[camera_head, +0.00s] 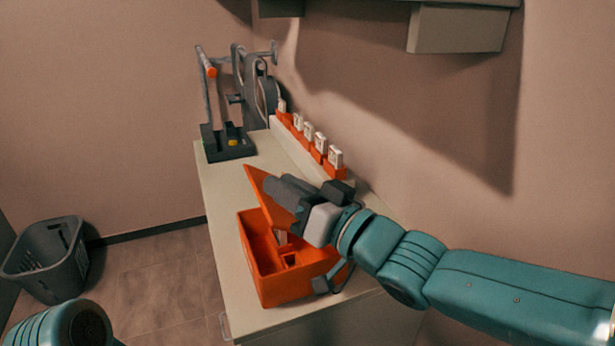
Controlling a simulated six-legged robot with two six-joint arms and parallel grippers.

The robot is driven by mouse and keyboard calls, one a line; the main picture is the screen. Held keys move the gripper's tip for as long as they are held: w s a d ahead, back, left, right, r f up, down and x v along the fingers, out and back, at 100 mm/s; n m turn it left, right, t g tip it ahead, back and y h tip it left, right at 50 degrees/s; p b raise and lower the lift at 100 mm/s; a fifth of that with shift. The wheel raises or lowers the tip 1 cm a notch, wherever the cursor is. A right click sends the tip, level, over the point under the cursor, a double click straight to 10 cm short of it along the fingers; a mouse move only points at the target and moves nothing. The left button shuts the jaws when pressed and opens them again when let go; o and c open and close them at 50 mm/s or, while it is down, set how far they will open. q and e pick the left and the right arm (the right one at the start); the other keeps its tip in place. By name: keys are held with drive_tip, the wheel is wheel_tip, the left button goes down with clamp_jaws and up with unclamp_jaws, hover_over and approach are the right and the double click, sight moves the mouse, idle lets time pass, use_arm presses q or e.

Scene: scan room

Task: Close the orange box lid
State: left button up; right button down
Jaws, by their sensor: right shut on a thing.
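The orange box (262,284) stands on the near part of the pale counter. Its inside shows from above, with a small orange divided part in it. Its orange lid (258,184) is raised and tilted along the back side of the box. My right gripper (282,192) reaches in from the right, over the box, and is shut on the lid. The gripper and wrist hide much of the lid and the far right of the box. Part of my left arm shows at the bottom left; its gripper is out of view.
The pale counter (222,190) runs along the wall. A row of orange holders (318,152) with white pieces stands at its back edge. A dark stand (228,146) is at the far end. A grey bin (50,262) sits on the floor at left.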

sight(268, 219)
drive_tip(key=s+a+f+n+g+h+b, duration=0.1)
drive_tip(key=a+f+n+b, duration=0.2)
drive_tip(key=f+n, duration=0.2)
drive_tip(key=shift+s+a+f+g+h, duration=0.2)
drive_tip(key=shift+a+f+g+h, duration=0.2)
drive_tip(key=shift+f, duration=0.45)
drive_tip(key=c, duration=1)
unclamp_jaws()
drive_tip(key=shift+o, duration=0.2)
